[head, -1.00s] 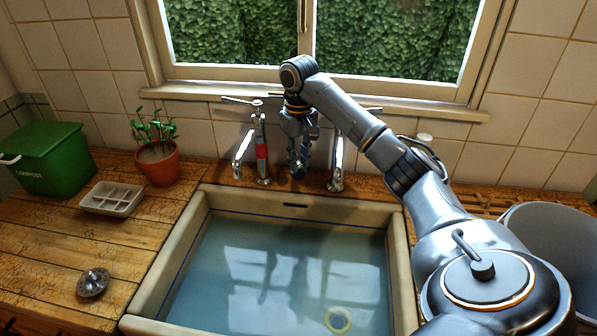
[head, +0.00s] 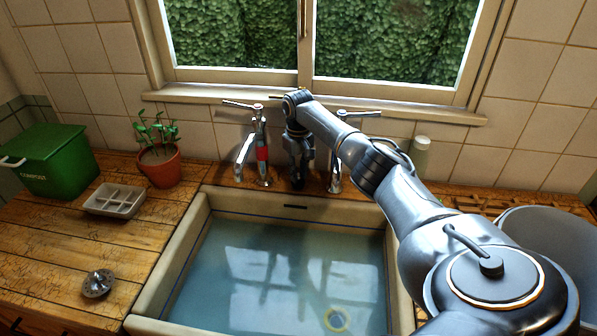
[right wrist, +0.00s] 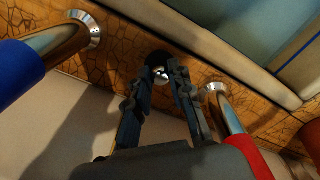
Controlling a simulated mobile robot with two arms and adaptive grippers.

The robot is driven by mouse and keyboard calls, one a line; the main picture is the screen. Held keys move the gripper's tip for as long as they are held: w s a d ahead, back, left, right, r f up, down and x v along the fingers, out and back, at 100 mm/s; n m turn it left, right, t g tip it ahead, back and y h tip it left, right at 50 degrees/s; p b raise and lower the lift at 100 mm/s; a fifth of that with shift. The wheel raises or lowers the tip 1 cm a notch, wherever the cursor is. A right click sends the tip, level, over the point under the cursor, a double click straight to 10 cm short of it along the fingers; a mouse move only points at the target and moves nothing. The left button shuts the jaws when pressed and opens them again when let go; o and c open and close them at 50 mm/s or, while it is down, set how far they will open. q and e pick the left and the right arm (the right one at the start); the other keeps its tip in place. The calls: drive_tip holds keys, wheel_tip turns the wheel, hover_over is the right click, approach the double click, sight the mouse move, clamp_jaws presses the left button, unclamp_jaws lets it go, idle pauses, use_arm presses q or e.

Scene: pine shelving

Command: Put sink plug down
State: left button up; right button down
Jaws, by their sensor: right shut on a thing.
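The sink plug (right wrist: 159,62) shows in the right wrist view as a dark round piece with a shiny metal middle, between my right fingertips. It is at the wooden ledge behind the sink, between the two taps. I cannot tell for sure whether its underside touches the wood. My right gripper (right wrist: 165,80) is shut on it and points down. In the head view the same gripper (head: 298,181) is low at the ledge, and the plug is not clearly made out there. My left gripper is not in view.
The red-banded tap (head: 262,155) and the other tap (head: 336,170) stand close on either side of my gripper. The water-filled sink (head: 172,255) lies in front. A potted plant (head: 159,170), soap tray (head: 114,200), metal strainer (head: 98,284) and green compost bin (head: 48,160) are left.

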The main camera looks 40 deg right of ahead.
sight(299, 175)
drive_tip(key=shift+f, duration=0.15)
drive_tip(key=shift+f, duration=0.15)
drive_tip(key=c, duration=1.2)
unclamp_jaws()
wheel_tip(299, 175, up, 12)
drive_tip(key=shift+r+b, duration=0.2)
drive_tip(key=shift+b, duration=0.7)
